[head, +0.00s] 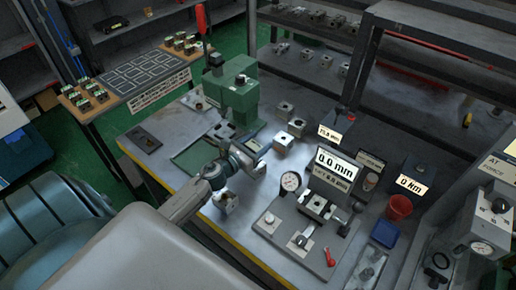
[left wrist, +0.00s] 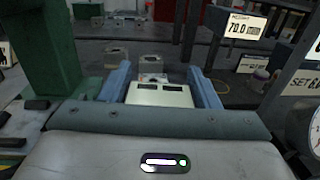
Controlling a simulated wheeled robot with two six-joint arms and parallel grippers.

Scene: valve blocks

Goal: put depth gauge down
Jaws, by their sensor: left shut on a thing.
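My left gripper (head: 250,157) is over the workbench (head: 165,165), just in front of the green machine (head: 236,98). In the left wrist view, the left gripper (left wrist: 163,82) has its two blue-grey fingers on either side of a cream block-like body with dark slots, which I take to be the depth gauge (left wrist: 160,95). It is shut on this body. The gauge's far end is hard to make out, and I cannot tell whether it touches the bench. My right gripper is not in view.
Several metal valve blocks (head: 283,142) stand beyond the gripper. A dial gauge (head: 290,182), a fixture plate (head: 290,232), a display reading 0.0 mm (head: 333,170), a red cup (head: 399,207) and a blue bin (head: 385,233) are to the right. A dark pad (head: 143,139) lies at left.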

